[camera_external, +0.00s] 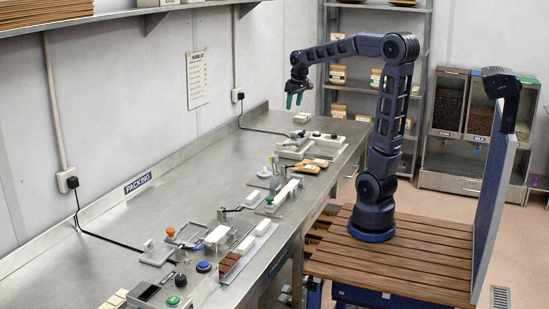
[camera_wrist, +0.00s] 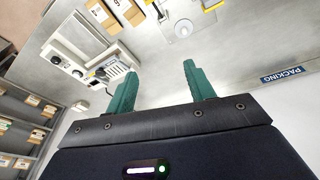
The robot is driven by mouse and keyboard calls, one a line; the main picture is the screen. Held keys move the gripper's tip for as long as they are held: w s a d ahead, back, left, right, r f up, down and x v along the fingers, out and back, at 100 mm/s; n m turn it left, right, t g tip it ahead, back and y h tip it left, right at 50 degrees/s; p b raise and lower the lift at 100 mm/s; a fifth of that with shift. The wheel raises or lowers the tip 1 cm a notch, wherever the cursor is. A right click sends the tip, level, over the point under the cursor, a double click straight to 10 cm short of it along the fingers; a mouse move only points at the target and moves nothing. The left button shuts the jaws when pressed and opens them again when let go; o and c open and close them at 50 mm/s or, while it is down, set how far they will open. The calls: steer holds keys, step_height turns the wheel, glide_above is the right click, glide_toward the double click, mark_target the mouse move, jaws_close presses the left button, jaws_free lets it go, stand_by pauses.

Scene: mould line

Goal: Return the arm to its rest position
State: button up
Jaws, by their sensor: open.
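My gripper (camera_external: 294,100) is at the end of the raised dark arm, above the far part of the steel bench (camera_external: 120,212). Its teal fingers point down. In the wrist view my gripper (camera_wrist: 160,85) shows two teal fingers spread apart with nothing between them. The arm stands on a slatted wooden platform (camera_external: 420,258) beside the bench, bent at the elbow and reaching left.
Under the gripper's side of the bench stand a white device (camera_external: 295,148) and yellow packets (camera_external: 314,163). Buttons, trays and brown blocks (camera_external: 229,262) fill the near bench. A shelf rack (camera_external: 345,60) and dispensers (camera_external: 452,105) stand behind. A blue-grey panel (camera_external: 495,190) stands right of the arm.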

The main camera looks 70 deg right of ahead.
steer(key=s+a+f+n+t, duration=0.1)
steer(key=s+a+f, duration=0.2)
steer(key=s+a, duration=0.6)
steer(key=s+a+f+n+t+y, duration=0.1)
steer(key=s+a+f+n, duration=0.1)
steer(key=s+a, duration=0.8)
steer(key=shift+s+a+f, duration=0.3)
steer(key=shift+a+f, duration=0.1)
steer(key=shift+a, duration=0.7)
stand_by(0.9)
